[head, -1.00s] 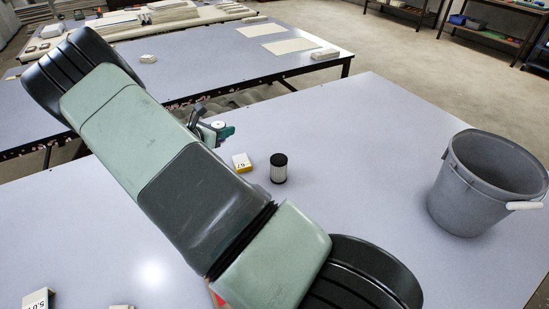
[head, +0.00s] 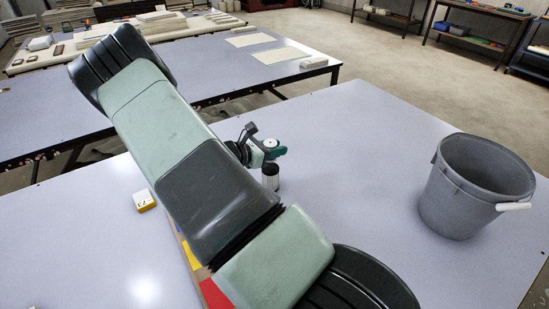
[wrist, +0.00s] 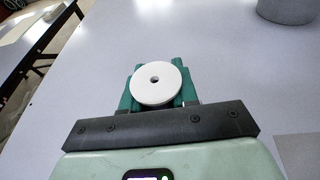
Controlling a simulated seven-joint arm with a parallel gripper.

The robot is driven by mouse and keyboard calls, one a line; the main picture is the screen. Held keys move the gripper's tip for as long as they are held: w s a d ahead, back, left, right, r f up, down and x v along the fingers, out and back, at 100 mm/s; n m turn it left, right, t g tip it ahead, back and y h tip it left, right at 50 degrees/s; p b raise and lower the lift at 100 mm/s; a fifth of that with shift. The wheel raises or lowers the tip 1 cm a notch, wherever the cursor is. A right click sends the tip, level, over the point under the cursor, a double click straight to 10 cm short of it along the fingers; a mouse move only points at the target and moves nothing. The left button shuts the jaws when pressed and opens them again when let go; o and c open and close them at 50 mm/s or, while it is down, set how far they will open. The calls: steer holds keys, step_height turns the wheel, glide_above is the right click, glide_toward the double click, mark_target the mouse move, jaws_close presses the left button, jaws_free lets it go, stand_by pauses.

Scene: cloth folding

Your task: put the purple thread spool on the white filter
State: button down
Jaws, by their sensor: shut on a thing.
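My gripper (wrist: 156,88) has teal fingers, shut on the thread spool (wrist: 165,81). In the wrist view only the spool's white round end with a dark centre hole shows; its purple thread is hidden. The filter does not show in the wrist view.
A grey bucket (head: 462,205) with a white handle grip stands on the right. A yellow-and-white box (head: 144,199) lies left of my arm. Coloured flat pieces (head: 214,294) show partly under the arm. The table between filter and bucket is clear.

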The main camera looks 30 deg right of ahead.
steer(key=shift+f, duration=1.8)
steer(key=shift+f, duration=0.1)
steer(key=c, duration=0.9)
jaws_free()
steer(key=shift+o, duration=0.2)
